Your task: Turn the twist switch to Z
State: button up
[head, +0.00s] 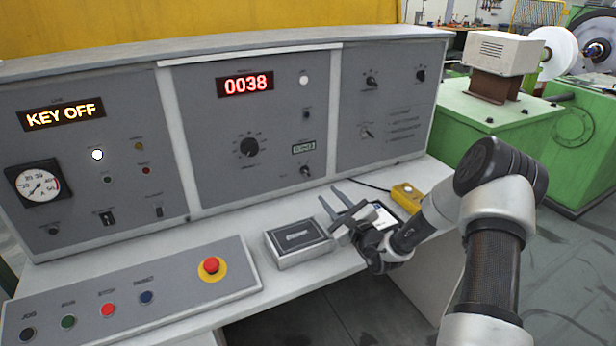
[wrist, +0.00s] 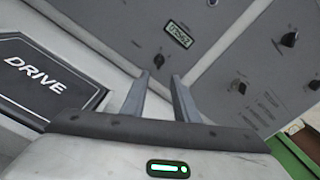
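The labels beside the knobs are too small to read, so I cannot tell for sure which is the twist switch. A small dark knob (head: 305,171) sits low on the middle panel, under a small green display. It also shows in the wrist view (wrist: 158,60), just beyond the fingertips. Its pointer direction is unclear. Another small knob (head: 367,131) is on the right panel beside several lines of text. My gripper (head: 328,195) is open and empty in front of the middle panel, above the desk. In the wrist view its two fingers (wrist: 160,77) stand apart, with no visible contact.
A grey box (head: 298,243) marked DRIVE in the wrist view sits on the desk beside my gripper. A yellow box (head: 407,197) lies to the right. A red emergency button (head: 211,265) is at the front left. The large dial (head: 249,147) is nearby.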

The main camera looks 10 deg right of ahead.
aim_at(306, 172)
jog(key=b+x, duration=0.1)
jog(key=x, duration=1.3)
jog(key=shift+w+a+f, duration=0.1)
jog(key=shift+w+a, duration=0.05)
jog(key=shift+w, duration=0.1)
grip_shut()
